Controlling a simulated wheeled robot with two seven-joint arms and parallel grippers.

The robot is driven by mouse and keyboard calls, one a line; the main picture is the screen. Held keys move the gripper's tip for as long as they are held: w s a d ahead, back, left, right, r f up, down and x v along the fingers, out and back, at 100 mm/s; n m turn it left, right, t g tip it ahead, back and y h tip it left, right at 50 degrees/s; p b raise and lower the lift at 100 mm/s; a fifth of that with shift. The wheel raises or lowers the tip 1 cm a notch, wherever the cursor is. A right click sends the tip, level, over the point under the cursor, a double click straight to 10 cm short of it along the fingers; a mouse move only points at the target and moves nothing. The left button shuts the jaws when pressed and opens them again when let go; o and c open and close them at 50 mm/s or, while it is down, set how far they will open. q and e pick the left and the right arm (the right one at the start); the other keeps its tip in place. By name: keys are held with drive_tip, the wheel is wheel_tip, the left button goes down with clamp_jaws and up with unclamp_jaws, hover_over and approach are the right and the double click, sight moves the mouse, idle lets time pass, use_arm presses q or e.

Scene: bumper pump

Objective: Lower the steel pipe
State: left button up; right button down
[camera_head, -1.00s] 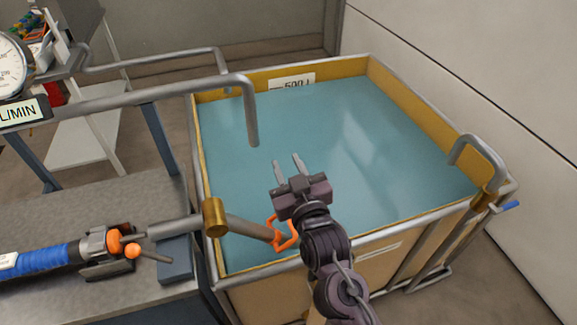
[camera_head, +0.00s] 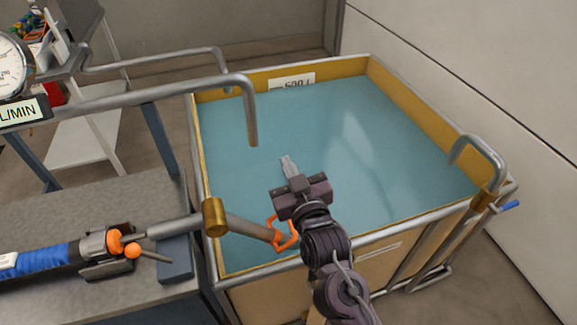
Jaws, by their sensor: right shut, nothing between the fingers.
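A grey steel pipe (camera_head: 150,97) runs in from the left, bends, and its open end points down over the water of the tank (camera_head: 203,180). A lower straight pipe (camera_head: 248,228) passes through a brass collar (camera_head: 214,217) and slopes down over the tank's near left rim. An orange handle (camera_head: 291,233) is at its end, partly behind my right arm. My right gripper (camera_head: 288,160) is shut and empty above the water, pointing away from me. It is apart from both pipes, right of the upper pipe's end. My left gripper is not in view.
A second thin bent pipe (camera_head: 160,60) runs behind the upper one. A blue-sleeved pump (camera_head: 45,259) with orange knobs lies on the grey bench at left. A dial gauge (camera_head: 10,72) is at the upper left. A bent pipe (camera_head: 484,147) hooks over the tank's right rim.

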drive_tip(key=c, duration=2.1)
unclamp_jaws()
drive_tip(key=shift+c, duration=0.2)
drive_tip(key=o, duration=0.7)
drive_tip(key=v, duration=0.8)
drive_tip(key=shift+b, duration=0.35)
